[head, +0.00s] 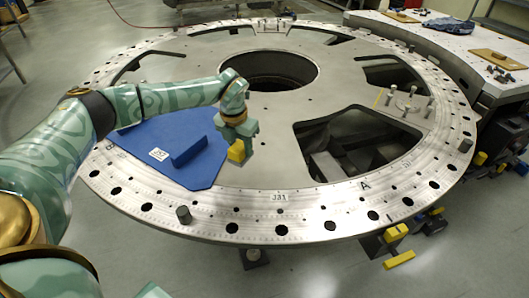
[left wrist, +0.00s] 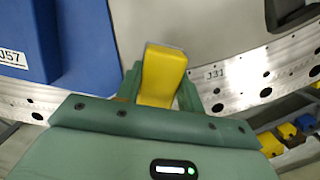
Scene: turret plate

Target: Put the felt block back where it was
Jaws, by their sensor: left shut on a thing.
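My left gripper (head: 238,145) is shut on a yellow block, which I take to be the felt block (head: 236,153), above the turret plate (head: 225,62). In the left wrist view the block (left wrist: 162,75) stands between the two green fingers (left wrist: 160,92), its far end sticking out beyond them. The block is just right of a blue cover (head: 205,178) lying on the plate, with a label J57 and a raised blue bar. I cannot tell if the block touches the plate. My right gripper is not in view.
The plate has a large round central hole (head: 268,70) and several cut-out openings. A metal bench (head: 440,35) with tools and boards is at the right.

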